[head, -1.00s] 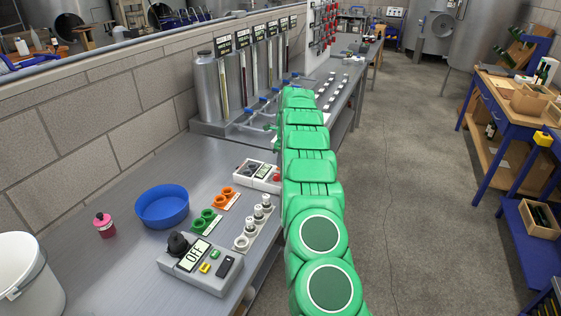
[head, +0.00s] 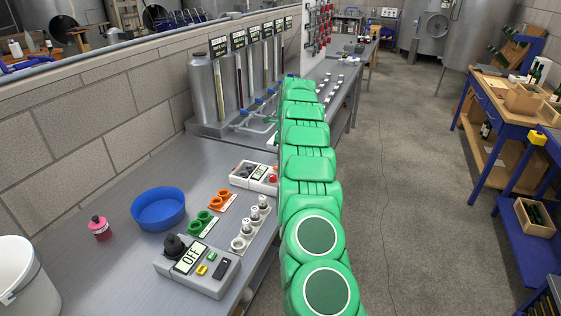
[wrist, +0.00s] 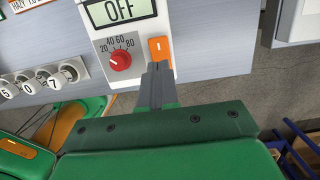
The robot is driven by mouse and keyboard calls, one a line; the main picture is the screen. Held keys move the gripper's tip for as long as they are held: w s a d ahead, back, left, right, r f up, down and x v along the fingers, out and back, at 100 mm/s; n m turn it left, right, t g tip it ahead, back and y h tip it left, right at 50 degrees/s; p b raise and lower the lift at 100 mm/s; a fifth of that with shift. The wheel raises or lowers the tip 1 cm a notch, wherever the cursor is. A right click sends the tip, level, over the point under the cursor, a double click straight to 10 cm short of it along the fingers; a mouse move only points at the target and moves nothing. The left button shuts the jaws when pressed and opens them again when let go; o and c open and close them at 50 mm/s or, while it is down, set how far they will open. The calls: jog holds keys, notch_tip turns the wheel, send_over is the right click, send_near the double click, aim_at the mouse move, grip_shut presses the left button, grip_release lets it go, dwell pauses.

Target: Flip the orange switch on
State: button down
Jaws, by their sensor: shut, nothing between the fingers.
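The orange switch (wrist: 160,48) shows in the wrist view, an upright rocker with a white mark, on a pale control box (wrist: 139,78). The box's display (wrist: 120,10) reads OFF. A red dial (wrist: 120,61) with a number scale sits left of the switch. My gripper (wrist: 158,68) is shut and empty, its fingertips at the switch's lower end. I cannot tell whether they touch it. In the head view my green arm reaches away over the bench and hides the gripper; I cannot make out the orange switch there.
White number wheels (wrist: 38,82) stand left of the box in the wrist view. On the bench (head: 110,268) are a blue bowl (head: 158,208), a pink bottle (head: 99,229) and another OFF box (head: 216,276). Steel tanks (head: 207,92) stand behind. The floor (head: 420,200) at right is clear.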

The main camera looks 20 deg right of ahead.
aim_at(276, 166)
notch_tip(276, 166, up, 10)
jog(key=s+d, duration=0.1)
dwell(0.4)
jog(key=shift+s+d+r, duration=0.1)
dwell(0.4)
jog(key=shift+w+a, duration=0.45)
jog(key=f, duration=0.4)
jog(key=w+a+f, duration=0.1)
jog(key=f, duration=0.8)
jog(key=shift+w+a, duration=0.15)
jog(key=shift+w, duration=0.05)
jog(key=shift+w+a+f, duration=0.1)
jog(key=shift+f, duration=0.35)
jog(key=shift+f, duration=0.1)
